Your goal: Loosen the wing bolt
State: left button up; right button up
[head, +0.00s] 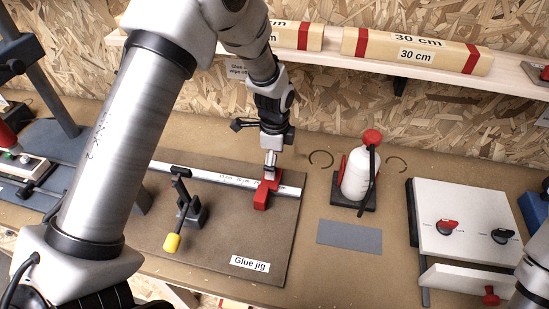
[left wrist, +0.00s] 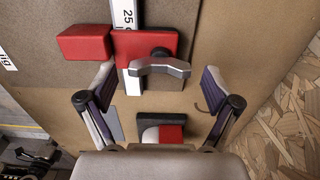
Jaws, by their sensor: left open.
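The wing bolt (left wrist: 158,69) is a silver winged piece with a dark round centre. It sits on a red stop block (left wrist: 150,47), which lies across the white measuring rail. In the head view the red stop (head: 262,198) is near the right end of the rail on the glue jig board (head: 225,232). My left gripper (left wrist: 158,88) is open, one finger on each side of the bolt in the left wrist view, with no clear contact. In the head view my left gripper (head: 270,158) is right above the stop and partly hides the bolt. My right gripper is out of view.
A yellow-handled toggle clamp (head: 186,210) stands left of the stop. A glue bottle (head: 356,175) in a dark holder stands to the right, with a grey pad (head: 349,237) before it. A white panel with knobs (head: 465,220) is farther right. A shelf (head: 330,60) runs behind.

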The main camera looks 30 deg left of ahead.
pick_arm(q)
jog(key=shift+s, duration=0.1)
jog(key=c, duration=1.2)
jog(key=shift+o, duration=0.2)
jog(key=shift+n, duration=0.3)
jog(key=n+p, duration=0.1)
jog(key=n, duration=0.2)
jog(key=n+p, duration=0.1)
jog(key=n, duration=0.4)
jog(key=shift+a+n+p, duration=0.1)
jog(key=shift+n+p, duration=0.2)
jog(key=shift+n, duration=0.1)
jog(key=n+p, duration=0.1)
jog(key=n, duration=0.4)
jog(key=shift+a, duration=0.1)
jog(key=n, duration=0.5)
jog(key=shift+a+f, duration=0.1)
jog(key=shift+n, duration=0.3)
